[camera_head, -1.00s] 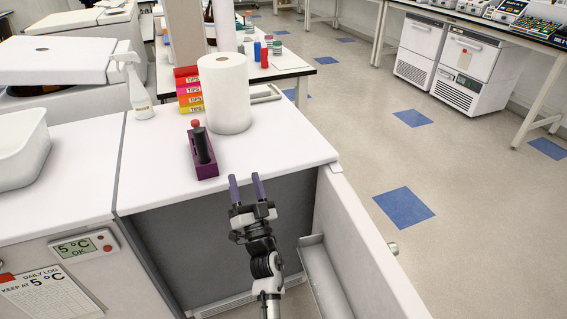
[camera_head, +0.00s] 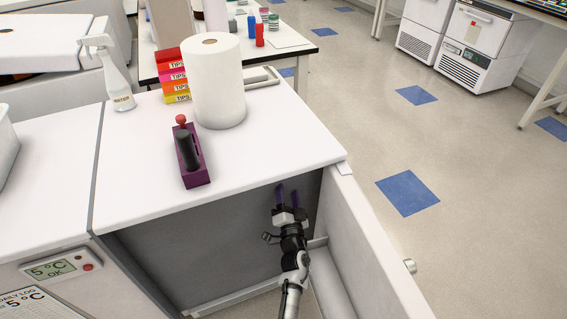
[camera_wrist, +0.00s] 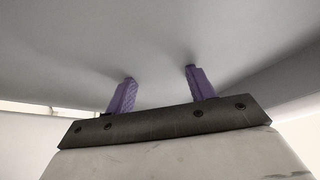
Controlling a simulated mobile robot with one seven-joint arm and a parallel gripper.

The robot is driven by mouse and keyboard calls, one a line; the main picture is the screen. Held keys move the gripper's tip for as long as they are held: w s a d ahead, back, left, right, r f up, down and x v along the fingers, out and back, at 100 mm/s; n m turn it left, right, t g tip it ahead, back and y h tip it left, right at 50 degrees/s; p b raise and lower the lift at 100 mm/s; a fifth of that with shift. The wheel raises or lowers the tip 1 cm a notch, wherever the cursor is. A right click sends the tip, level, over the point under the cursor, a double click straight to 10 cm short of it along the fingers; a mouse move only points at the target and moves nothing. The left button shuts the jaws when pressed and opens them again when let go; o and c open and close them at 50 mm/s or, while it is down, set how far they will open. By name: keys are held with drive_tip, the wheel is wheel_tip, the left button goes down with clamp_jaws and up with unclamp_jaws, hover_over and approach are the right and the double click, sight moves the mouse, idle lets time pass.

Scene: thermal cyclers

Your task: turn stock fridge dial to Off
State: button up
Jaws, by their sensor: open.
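I cannot make out a fridge dial in either view. A white cabinet (camera_head: 215,203) stands open in front of me, its dark grey interior (camera_head: 195,262) showing below the worktop. A white open door (camera_head: 375,262), with a shelf on its inner side, is at its right. My gripper (camera_head: 287,195) is at the right part of the opening, below the worktop edge, with its purple fingers apart and empty. In the wrist view, the fingers (camera_wrist: 160,78) point toward a plain grey surface (camera_wrist: 150,35). I cannot tell whether they touch it.
A purple rack (camera_head: 191,160) with a black item and a paper roll (camera_head: 218,85) stand on the worktop. A display reading 5 °C OK (camera_head: 58,267) is at lower left. Open floor (camera_head: 465,220) lies right of the door.

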drive_tip(key=b+x, duration=0.4)
drive_tip(key=x, duration=0.6)
drive_tip(key=shift+w+b, duration=0.25)
drive_tip(key=shift+b, duration=0.15)
drive_tip(key=shift+c, duration=0.4)
drive_tip(key=c, duration=0.9)
drive_tip(key=shift+n, duration=0.4)
drive_tip(key=n+y, duration=0.2)
drive_tip(key=n, duration=0.3)
drive_tip(key=n+y+p, duration=0.1)
drive_tip(key=n+y, duration=0.2)
drive_tip(key=n, duration=0.1)
drive_tip(key=n+y+p, duration=0.1)
drive_tip(key=n+y, duration=0.1)
drive_tip(key=n, duration=0.3)
drive_tip(key=shift+w+d+f+n+g+y, duration=0.1)
drive_tip(key=shift+d+n+g+y, duration=0.2)
drive_tip(key=shift+g, duration=0.1)
drive_tip(key=shift+n, duration=0.3)
